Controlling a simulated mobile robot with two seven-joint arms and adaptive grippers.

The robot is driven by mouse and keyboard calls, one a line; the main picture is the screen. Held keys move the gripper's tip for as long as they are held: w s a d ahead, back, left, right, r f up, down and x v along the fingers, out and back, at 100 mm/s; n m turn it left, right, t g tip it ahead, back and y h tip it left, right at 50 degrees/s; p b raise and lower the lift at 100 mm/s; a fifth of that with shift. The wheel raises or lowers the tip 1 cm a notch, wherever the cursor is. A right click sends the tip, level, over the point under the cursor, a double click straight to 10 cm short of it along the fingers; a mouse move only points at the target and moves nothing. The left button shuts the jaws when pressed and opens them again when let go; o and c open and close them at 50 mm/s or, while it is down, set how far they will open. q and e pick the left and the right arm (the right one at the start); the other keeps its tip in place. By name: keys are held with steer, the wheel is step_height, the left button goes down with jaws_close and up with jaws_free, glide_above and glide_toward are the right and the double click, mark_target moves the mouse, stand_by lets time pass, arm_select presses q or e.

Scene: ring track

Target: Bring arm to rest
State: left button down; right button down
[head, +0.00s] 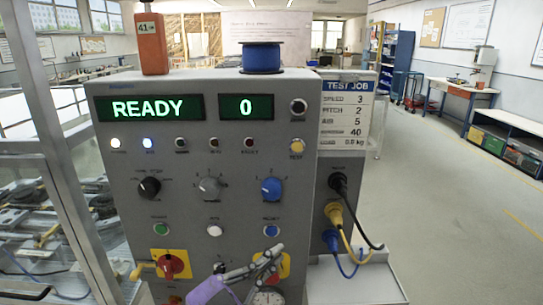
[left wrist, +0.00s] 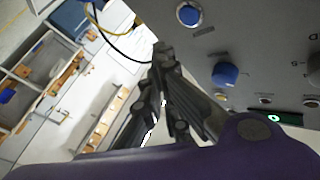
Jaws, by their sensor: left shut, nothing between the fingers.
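My left gripper (head: 268,262) is low in the head view, in front of the lower part of a grey control panel (head: 120,225). It is shut and empty; its closed fingers also show in the left wrist view (left wrist: 160,52). My right gripper is not in view.
A red emergency knob (head: 171,264) is at the panel's lower left. A blue spool (head: 262,58) and an orange block marked 41 (head: 151,45) stand on top. Cables (head: 349,240) hang on the right above a light tray (head: 355,284). The floor at right is open.

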arm_select(q)
steer(key=s+a+f+n+y, duration=0.1)
steer(key=a+f+n+y, duration=0.25)
steer(key=f, duration=0.35)
steer(key=s+a+f+n+y+p, duration=0.1)
steer(key=a+f+n+y, duration=0.2)
steer(key=f, duration=0.5)
steer(key=s+a+f+n+y, duration=0.1)
steer(key=a+f+n+y, duration=0.15)
steer(key=a+f, duration=0.35)
steer(key=s+a+f+n+g+y, duration=0.2)
steer(key=s+a+f, duration=0.1)
steer(key=s+f, duration=0.6)
steer(key=s+a+f+n+g+y+p, duration=0.1)
steer(key=s+a+f+n+g+y, duration=0.1)
steer(key=s+f, duration=0.7)
steer(key=s+a+n+g, duration=0.1)
steer(key=s, duration=0.5)
steer(key=shift+a+f+p, duration=0.25)
steer(key=shift+a+p, duration=0.05)
steer(key=shift+a, duration=0.1)
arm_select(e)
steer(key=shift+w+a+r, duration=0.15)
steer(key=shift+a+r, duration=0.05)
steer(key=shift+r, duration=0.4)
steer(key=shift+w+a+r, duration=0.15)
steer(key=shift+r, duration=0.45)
